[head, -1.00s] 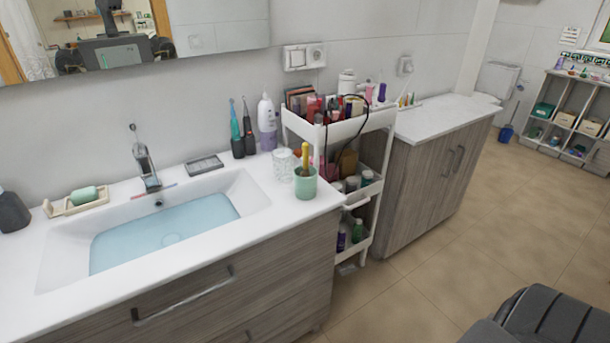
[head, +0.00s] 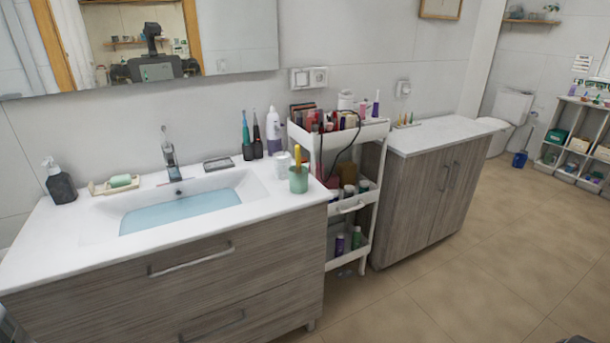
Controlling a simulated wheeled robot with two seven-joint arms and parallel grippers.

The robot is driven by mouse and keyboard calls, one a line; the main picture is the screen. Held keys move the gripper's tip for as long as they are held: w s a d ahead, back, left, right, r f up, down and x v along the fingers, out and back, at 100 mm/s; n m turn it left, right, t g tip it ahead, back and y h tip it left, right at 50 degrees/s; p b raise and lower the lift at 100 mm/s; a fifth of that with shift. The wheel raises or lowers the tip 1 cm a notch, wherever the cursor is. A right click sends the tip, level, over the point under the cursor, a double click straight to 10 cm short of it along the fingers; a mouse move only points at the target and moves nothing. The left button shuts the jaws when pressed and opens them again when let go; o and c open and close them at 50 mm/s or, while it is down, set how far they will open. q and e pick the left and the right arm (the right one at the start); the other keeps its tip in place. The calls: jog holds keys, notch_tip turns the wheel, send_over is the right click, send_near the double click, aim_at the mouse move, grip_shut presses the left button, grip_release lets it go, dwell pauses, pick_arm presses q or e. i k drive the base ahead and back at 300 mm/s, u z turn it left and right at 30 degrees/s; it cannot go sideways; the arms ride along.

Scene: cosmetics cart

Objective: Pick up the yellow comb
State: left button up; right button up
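A slim yellow object (head: 297,156) stands upright in the green cup (head: 298,180), with its top above the rim. It is too small here to tell for sure that it is the yellow comb. The cup stands on the right end of the white sink counter (head: 240,212). No other clear yellow comb shows.
A white cart (head: 368,132) with bottles and cosmetics stands between the sink cabinet and a second wooden cabinet (head: 435,195). A clear glass (head: 282,163) is beside the cup. The basin holds water (head: 180,210). The tiled floor (head: 470,290) is open in front.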

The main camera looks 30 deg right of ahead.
aim_at(299, 149)
jog(key=u, duration=0.1)
jog(key=i, duration=1.2)
jog(key=z, duration=0.75)
